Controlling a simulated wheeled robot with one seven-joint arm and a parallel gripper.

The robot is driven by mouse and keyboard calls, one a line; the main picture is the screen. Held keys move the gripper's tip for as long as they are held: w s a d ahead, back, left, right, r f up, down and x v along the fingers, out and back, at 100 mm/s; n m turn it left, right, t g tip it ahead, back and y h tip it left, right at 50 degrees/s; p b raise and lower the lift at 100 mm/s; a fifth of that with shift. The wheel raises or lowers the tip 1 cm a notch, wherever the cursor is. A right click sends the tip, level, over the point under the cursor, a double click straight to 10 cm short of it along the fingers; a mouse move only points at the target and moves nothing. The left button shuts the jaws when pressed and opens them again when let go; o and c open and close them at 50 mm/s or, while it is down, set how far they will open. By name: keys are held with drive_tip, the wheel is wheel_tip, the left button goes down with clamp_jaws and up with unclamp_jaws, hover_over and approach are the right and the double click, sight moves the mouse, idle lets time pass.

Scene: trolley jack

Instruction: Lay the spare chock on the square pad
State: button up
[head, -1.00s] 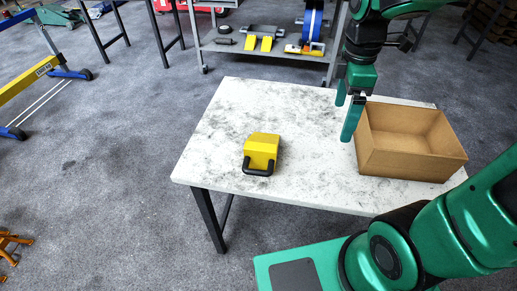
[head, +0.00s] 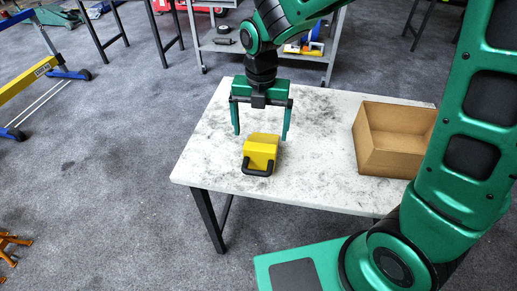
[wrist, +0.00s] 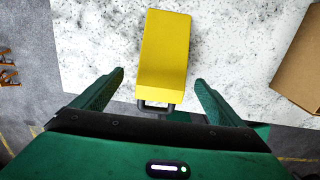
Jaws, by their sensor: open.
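A yellow wedge-shaped chock (head: 261,153) with a black handle lies on the white, dark-flecked table (head: 210,160), left of its middle. The handle faces the table's front edge. In the wrist view the chock (wrist: 165,50) shows ahead of the fingers, its handle end towards them. My gripper (head: 262,135) is open and empty, its fingers pointing down on either side of the chock in the head view. Its height above the table is hard to tell. I make out no square pad in either view.
An open cardboard box (head: 385,155) stands on the table's right part, partly hidden by my arm. A grey trolley (head: 215,47) stands behind the table, with its load partly behind my arm. The tabletop between chock and box is clear.

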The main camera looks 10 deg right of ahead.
sight(261, 141)
drive_tip(key=shift+w+d+f, duration=0.1)
drive_tip(key=shift+f, duration=1.45)
drive_tip(key=shift+d+f, duration=0.1)
drive_tip(key=shift+f, duration=1.4)
drive_tip(key=c, duration=1.7)
drive_tip(key=shift+c, duration=0.2)
drive_tip(key=shift+r, duration=0.1)
wheel_tip(261, 141, up, 4)
drive_tip(key=shift+w+f, duration=0.1)
drive_tip(key=s+a+r, duration=0.7)
drive_tip(key=s, duration=0.2)
drive_tip(key=shift+s, duration=0.25)
